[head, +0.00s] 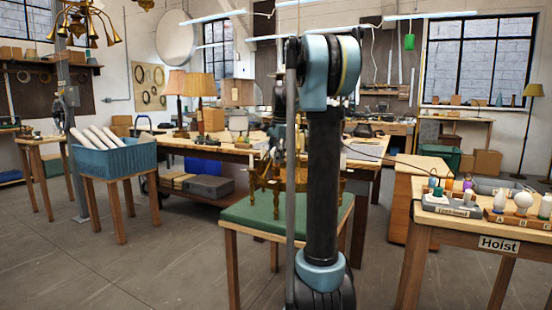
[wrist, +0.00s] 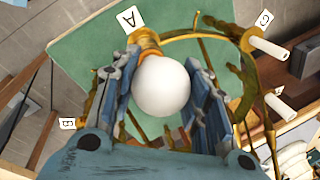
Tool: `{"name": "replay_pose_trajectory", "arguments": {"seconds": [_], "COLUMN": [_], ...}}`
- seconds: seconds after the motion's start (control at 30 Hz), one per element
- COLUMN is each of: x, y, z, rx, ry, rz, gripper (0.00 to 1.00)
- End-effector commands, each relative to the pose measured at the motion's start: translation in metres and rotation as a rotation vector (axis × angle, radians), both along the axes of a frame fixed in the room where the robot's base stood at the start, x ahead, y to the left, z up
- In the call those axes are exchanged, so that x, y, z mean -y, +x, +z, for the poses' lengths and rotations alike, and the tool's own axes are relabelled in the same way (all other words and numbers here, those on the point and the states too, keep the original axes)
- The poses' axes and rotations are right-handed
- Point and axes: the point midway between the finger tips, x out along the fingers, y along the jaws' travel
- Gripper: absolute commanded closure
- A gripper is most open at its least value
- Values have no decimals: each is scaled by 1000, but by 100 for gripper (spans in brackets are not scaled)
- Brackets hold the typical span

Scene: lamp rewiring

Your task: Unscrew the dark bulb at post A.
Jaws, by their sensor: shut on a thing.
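The bulb at post A (wrist: 162,88) is a round white globe on a brass socket (wrist: 147,45), beside a white tag marked A (wrist: 130,18). My gripper (wrist: 163,70) has a jaw on each side of the globe and is shut on it. The bulb still lines up with its socket; the threads cannot be made out. The brass lamp (head: 265,178) stands on a green-topped table (head: 240,215) in the head view, partly hidden behind my arm. White candle-like sleeves (wrist: 270,49) stand on other posts.
A table marked Hoist (head: 498,243) at the right holds a grey tray (head: 452,208) and a wooden rack (head: 518,220) with bulbs. A blue bin (head: 112,158) of white tubes stands on a stool at left. Open floor lies front left.

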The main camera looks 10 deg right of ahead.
Motion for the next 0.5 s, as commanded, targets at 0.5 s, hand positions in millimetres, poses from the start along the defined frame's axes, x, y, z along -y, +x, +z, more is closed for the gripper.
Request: {"name": "replay_pose_trajectory", "arguments": {"seconds": [0.5], "x": [0], "y": [1], "z": [0], "rx": [0], "ry": [0], "rz": [413], "gripper": [79]}}
